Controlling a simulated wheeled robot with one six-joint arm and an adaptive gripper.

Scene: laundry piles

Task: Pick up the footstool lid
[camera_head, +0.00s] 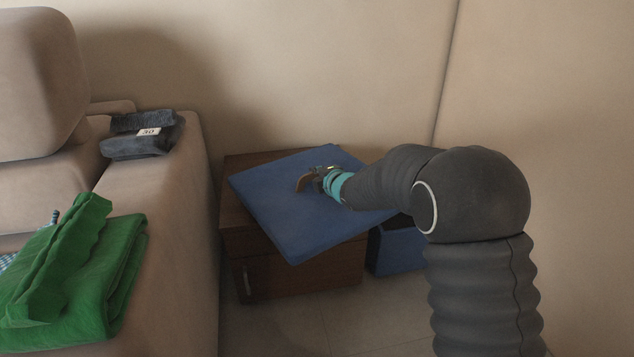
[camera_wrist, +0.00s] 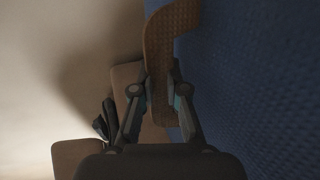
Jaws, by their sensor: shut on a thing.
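The footstool lid is a flat blue square panel (camera_head: 285,205) with a brown strap handle (camera_head: 303,183). In the head view it is tilted and hangs in front of and over a brown cabinet, apart from the blue footstool box (camera_head: 398,252) on the floor. My gripper (camera_head: 316,178) is at the middle of the lid, shut on the handle. In the wrist view the brown woven handle (camera_wrist: 168,40) runs between the fingers (camera_wrist: 158,92), and the blue lid (camera_wrist: 255,70) fills the right side. My arm hides part of the lid's right edge and the box.
A dark wood cabinet (camera_head: 305,275) with a metal handle stands behind the lid. At left is a beige sofa (camera_head: 180,250) with folded green cloth (camera_head: 100,260) and a dark folded item (camera_head: 145,140) on its arm. Tiled floor (camera_head: 375,320) is clear in front.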

